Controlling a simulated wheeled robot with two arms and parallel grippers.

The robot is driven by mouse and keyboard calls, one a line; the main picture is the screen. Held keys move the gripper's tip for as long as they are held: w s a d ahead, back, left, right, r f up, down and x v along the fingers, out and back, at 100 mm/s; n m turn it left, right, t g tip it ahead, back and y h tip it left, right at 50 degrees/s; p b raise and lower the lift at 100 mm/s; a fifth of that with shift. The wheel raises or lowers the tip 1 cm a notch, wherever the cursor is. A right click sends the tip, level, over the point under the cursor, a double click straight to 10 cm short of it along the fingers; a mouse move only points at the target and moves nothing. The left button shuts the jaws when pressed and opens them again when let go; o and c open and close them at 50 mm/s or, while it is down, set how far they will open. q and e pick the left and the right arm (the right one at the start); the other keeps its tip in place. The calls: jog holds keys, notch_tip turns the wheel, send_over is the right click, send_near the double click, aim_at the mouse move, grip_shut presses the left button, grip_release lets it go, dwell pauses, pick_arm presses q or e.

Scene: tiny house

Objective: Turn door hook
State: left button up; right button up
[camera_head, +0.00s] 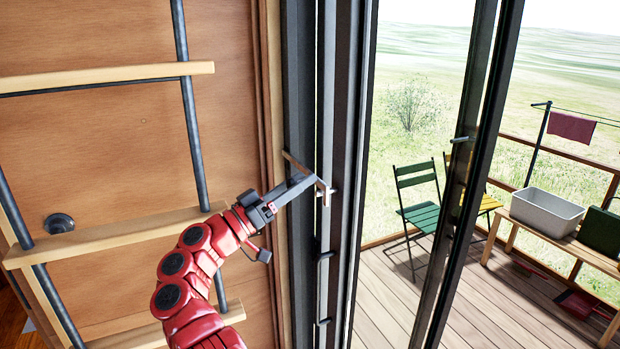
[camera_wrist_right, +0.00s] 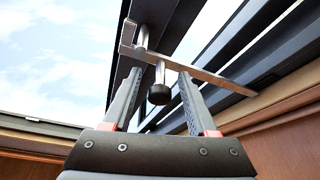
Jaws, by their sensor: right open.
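The door hook (camera_head: 297,164) is a flat metal bar on the dark door frame (camera_head: 345,120), in the middle of the head view. In the right wrist view the hook (camera_wrist_right: 195,73) runs slanting across, just past the fingertips. A short post with a dark round knob (camera_wrist_right: 159,94) shows between the fingers there. My right gripper (camera_head: 303,184) reaches up to the hook from the lower left. It also shows in the right wrist view (camera_wrist_right: 160,85), open, with one finger on each side of the knob. I cannot tell whether a finger touches the hook. My left gripper is not in view.
A ladder with wooden rungs (camera_head: 110,76) and dark rails stands by the wooden wall left of my right arm. Past the glass door are a deck (camera_head: 390,310), a green chair (camera_head: 418,200), and a bench with a grey tub (camera_head: 546,212).

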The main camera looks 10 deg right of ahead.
jog(key=shift+s+a, duration=0.1)
jog(key=shift+a, duration=0.05)
grip_shut()
dwell(1.3)
